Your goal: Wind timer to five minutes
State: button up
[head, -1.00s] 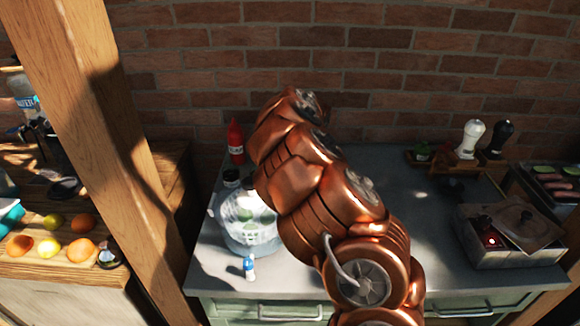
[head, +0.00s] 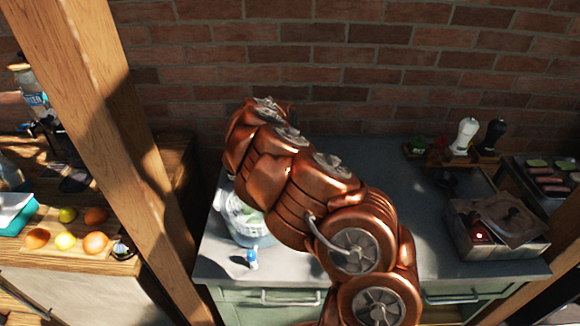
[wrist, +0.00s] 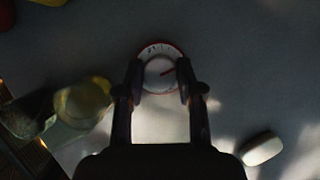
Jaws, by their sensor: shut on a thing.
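The timer (wrist: 161,50) shows in the wrist view as a round white dial with a red rim, small tick marks and a short red pointer. The pointer runs from the middle toward the upper right; the exact minutes are too small to read. My gripper (wrist: 160,80) has one dark finger on each side of the dial and is shut on it. In the head view my copper arm hides both the timer and the gripper.
A clear bowl (head: 249,233) and a small blue-and-white bottle (head: 252,258) stand on the grey counter (head: 400,215), left of my arm. A metal box (head: 492,240) and two mills stand at the right. A wooden post (head: 120,150) rises at the left.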

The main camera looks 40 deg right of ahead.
jog(key=shift+m, duration=0.7)
jog(key=shift+w+m+g, duration=0.1)
jog(key=shift+m+g, duration=0.2)
jog(key=o, duration=1.2)
jog(key=shift+c, duration=0.2)
jog(key=shift+r, duration=0.1)
jog(key=v, duration=1.2)
jog(key=shift+a, duration=0.2)
jog(key=shift+w, duration=0.1)
